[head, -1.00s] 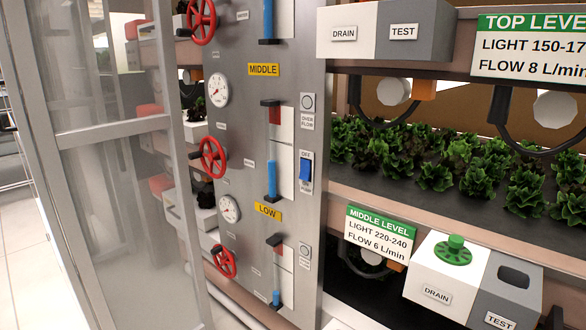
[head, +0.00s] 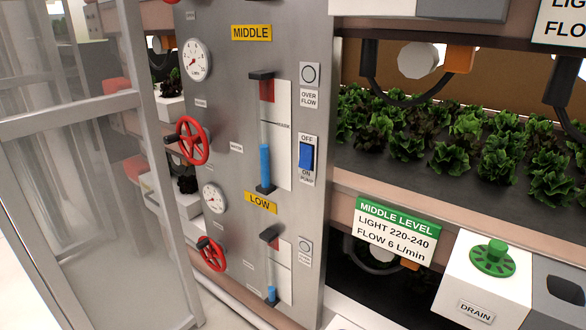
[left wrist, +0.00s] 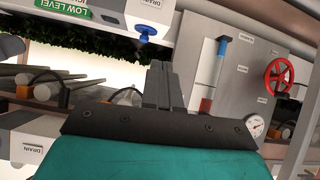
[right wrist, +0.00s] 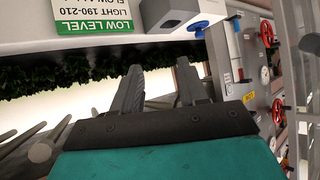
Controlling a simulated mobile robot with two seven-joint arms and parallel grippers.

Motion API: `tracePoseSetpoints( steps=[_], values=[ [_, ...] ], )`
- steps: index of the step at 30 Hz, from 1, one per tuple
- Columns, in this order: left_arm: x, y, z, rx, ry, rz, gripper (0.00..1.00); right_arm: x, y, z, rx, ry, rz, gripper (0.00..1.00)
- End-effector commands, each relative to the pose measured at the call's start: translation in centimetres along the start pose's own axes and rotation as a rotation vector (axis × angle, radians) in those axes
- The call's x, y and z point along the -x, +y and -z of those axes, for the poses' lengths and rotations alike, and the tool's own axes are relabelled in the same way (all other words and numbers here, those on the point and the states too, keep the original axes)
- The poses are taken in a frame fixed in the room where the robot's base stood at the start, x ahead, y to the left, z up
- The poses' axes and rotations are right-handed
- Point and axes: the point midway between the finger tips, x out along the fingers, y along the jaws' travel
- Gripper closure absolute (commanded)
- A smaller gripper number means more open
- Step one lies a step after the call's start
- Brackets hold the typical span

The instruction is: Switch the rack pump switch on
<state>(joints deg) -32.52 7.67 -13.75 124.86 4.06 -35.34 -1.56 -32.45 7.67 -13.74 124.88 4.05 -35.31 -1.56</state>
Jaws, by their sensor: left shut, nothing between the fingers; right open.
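The rack pump switch (head: 306,157) is a blue rocker on a white plate on the grey control panel (head: 233,120), in the head view. OFF is printed above it, ON and PUMP below it. Which way the rocker is pressed I cannot tell for certain. Neither gripper shows in the head view. My left gripper (left wrist: 163,84) is shut and empty in the left wrist view, with a panel face beyond it. My right gripper (right wrist: 160,85) is open and empty in the right wrist view, with its fingers apart. The switch is not identifiable in either wrist view.
Red valve wheels (head: 193,141), round gauges and a blue level tube (head: 265,165) lie left of the switch. An overflow button (head: 311,74) is above it. A framed glass door (head: 110,200) stands at the left. Lettuce shelves and a drain box (head: 480,285) are at the right.

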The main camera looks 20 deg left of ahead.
Motion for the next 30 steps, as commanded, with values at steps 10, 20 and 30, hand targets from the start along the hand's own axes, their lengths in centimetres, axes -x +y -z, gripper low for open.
tracePoseSetpoints(
  steps=[10,20,30],
  values=[
    [3.6,-1.2,8.9,0.368,0.101,-0.073,1.0,3.5,0.9,3.5,0.005,-0.014,-0.038,0.57],
    [9.8,-5.2,23.3,1.1,0.266,-0.262,1.0,8.6,2.3,8.2,0.019,-0.019,-0.09,0.57],
    [12.5,-7.7,29.1,1.451,0.334,-0.381,1.0,10.4,3.0,9.3,0.028,-0.017,-0.113,0.57]
  ],
)
